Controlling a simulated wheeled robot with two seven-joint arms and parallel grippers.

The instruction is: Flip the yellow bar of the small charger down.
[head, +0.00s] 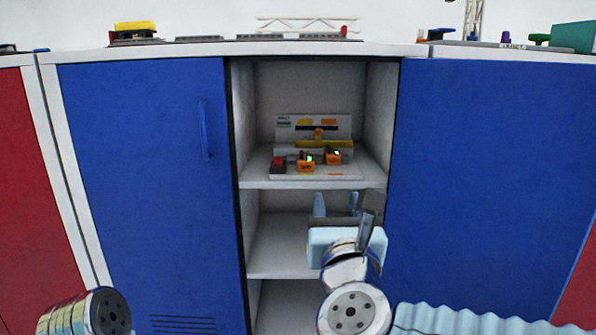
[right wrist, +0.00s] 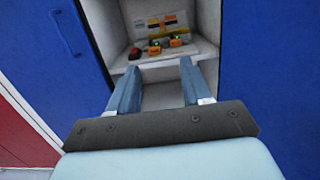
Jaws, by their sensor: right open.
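The small charger (head: 284,150) is a white unit with a labelled back panel, standing on the upper shelf of an open cabinet bay. Its yellow bar (head: 335,144) runs across the front of the panel, apparently level; its exact tilt is too small to tell. Several orange blocks and a red block sit on the white base below the bar. The charger also shows in the right wrist view (right wrist: 144,26), beyond the fingers. My right gripper (head: 342,204) is open and empty, in front of the bay and lower than the charger, apart from it. My left gripper is out of view.
The upper shelf (head: 262,184) has a front edge below the charger, and side walls close in the bay. Blue doors (head: 150,180) flank it, the left with a handle (head: 206,128). The lower shelf (head: 280,262) looks empty. Several objects stand on the cabinet top (head: 230,48).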

